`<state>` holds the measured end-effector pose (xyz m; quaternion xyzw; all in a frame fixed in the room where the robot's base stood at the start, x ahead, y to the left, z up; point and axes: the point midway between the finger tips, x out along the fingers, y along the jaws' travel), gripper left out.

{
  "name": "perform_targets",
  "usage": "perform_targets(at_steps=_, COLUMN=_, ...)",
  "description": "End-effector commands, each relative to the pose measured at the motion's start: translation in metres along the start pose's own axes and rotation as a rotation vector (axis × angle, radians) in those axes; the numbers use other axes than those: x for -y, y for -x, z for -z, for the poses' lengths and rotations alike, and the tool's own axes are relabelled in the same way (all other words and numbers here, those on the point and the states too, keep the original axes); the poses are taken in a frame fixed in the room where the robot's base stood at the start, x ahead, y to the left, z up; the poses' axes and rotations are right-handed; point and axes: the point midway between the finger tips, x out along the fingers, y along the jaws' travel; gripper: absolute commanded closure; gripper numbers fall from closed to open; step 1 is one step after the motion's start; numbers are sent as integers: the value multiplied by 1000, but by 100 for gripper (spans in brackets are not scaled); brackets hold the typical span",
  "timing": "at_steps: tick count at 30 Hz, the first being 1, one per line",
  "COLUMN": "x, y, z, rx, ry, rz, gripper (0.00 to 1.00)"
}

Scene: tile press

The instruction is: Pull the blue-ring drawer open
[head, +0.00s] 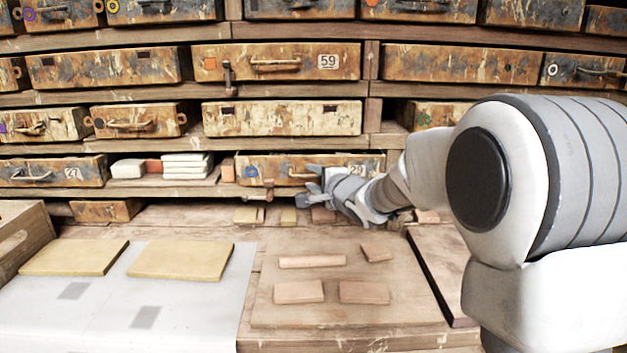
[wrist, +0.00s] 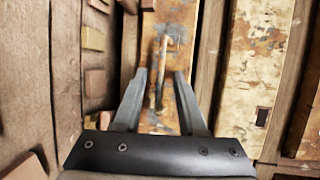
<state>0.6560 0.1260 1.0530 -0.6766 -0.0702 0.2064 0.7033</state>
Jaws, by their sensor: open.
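The blue-ring drawer (head: 280,163) is in the lowest full row, a rusty, paint-worn front with a blue ring (head: 251,171) at its left end. My gripper (head: 308,190) is at the right half of this drawer front. In the wrist view my gripper (wrist: 160,76) is open, with one finger on each side of the bar handle (wrist: 160,78). The handle lies between the fingers, and I see no clear contact.
White blocks (head: 185,166) fill the shelf to the left. Below are small tiles (head: 248,215), a wooden board (head: 330,315) with several tiles, and a white surface (head: 180,315) with yellowish slabs.

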Motion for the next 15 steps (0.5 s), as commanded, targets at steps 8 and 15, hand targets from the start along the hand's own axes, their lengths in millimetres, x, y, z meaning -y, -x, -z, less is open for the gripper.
perform_targets(at_steps=8, x=0, y=0, z=0, rx=0, ry=0, rz=0, gripper=73)
perform_targets(at_steps=15, x=0, y=0, z=0, rx=0, ry=0, rz=0, gripper=100)
